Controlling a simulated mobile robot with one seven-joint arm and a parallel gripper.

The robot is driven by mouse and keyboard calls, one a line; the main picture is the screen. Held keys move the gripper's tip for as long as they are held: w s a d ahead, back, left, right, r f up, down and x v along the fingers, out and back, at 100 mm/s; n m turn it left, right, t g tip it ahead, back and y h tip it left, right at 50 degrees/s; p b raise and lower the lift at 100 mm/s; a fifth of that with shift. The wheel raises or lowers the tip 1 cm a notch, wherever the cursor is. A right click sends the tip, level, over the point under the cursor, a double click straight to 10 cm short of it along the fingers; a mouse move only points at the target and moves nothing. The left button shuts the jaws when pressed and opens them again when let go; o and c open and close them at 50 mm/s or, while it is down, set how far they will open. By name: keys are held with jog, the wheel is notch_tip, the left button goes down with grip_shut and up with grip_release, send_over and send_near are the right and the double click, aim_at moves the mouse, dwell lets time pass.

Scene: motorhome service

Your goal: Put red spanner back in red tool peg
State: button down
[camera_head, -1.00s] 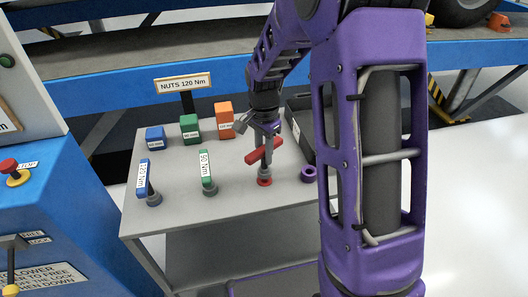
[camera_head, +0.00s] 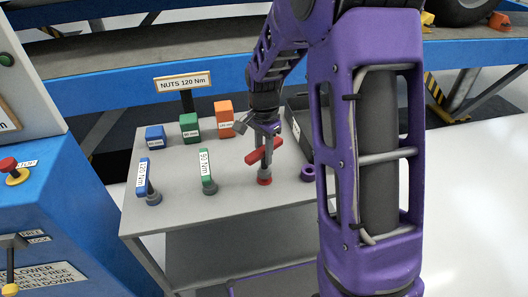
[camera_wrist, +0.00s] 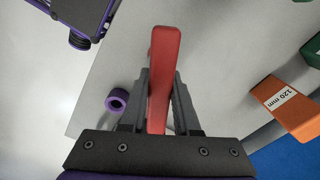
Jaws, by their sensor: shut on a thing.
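The red spanner (camera_head: 263,151) is between the jaws of my gripper (camera_head: 265,146), just above the table. It also shows in the wrist view (camera_wrist: 160,78), where both fingers close on its red handle. In the head view the spanner is tilted, and its grey lower end stands at the red tool peg (camera_head: 264,181). The red base of the peg shows below it. I cannot tell from this angle how deep the spanner's end sits in the peg.
On the grey table (camera_head: 180,228) a blue-handled spanner (camera_head: 143,178) and a green one (camera_head: 206,170) stand to the left. Blue (camera_head: 155,138), green (camera_head: 189,126) and orange (camera_head: 224,118) blocks are behind. A purple ring (camera_head: 308,174) and a dark tray (camera_head: 298,118) are to the right.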

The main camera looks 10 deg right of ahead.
jog(key=shift+f+b, duration=0.7)
jog(key=shift+f, duration=0.4)
jog(key=c, duration=0.6)
grip_release()
jog(key=shift+r, duration=0.1)
jog(key=shift+o, duration=0.2)
